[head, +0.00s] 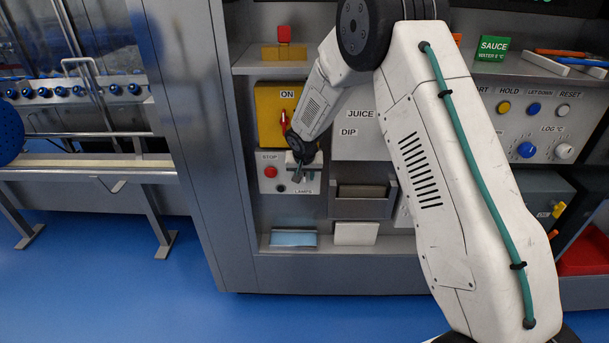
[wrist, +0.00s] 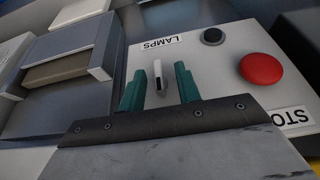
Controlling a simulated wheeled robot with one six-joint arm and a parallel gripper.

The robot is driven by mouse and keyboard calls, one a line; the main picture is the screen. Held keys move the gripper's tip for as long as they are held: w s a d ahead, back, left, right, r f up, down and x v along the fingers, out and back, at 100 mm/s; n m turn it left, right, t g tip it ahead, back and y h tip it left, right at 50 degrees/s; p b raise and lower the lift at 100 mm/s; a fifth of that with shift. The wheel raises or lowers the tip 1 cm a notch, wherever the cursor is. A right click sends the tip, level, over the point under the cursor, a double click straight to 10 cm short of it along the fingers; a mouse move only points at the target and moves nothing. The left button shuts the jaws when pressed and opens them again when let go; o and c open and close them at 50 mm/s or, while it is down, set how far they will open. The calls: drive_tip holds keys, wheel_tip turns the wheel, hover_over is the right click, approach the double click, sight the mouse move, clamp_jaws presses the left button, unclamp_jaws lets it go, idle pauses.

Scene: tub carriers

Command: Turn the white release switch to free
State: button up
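A small white switch lever (wrist: 157,75) stands on the light grey panel (wrist: 218,70) in the wrist view, which shows the panel upside down. The label beside it reads LAMPS; I see no label reading release or free. My gripper (wrist: 160,80) is open, with one teal finger on each side of the lever and a gap showing around it. I cannot tell how far the fingertips are from the panel face. In the head view my gripper (head: 298,174) is in front of the same panel, and it hides the lever there.
A red STOP button (wrist: 261,68) and a black round button (wrist: 212,36) sit close to the lever. The yellow ON box (head: 270,112) with a red handle is just above the panel. A grey holder (head: 361,200) is to the right. Blue floor (head: 120,290) lies open in front.

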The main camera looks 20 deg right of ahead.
clamp_jaws()
drive_tip(key=shift+w+a+f+n+g+h, duration=0.15)
drive_tip(key=shift+n+g+h, duration=0.3)
drive_tip(key=shift+h, duration=1.3)
drive_tip(key=shift+s+a+f+n+g+h, duration=0.15)
drive_tip(key=shift+n+g+h, duration=0.25)
drive_tip(key=shift+h, duration=1.4)
drive_tip(key=shift+w+a+n+g+h, duration=0.2)
drive_tip(key=shift+n+g+h, duration=0.25)
drive_tip(key=shift+h, duration=1.3)
drive_tip(key=shift+s+f+h, duration=0.1)
drive_tip(key=shift+h, duration=0.2)
drive_tip(key=shift+o, duration=0.8)
unclamp_jaws()
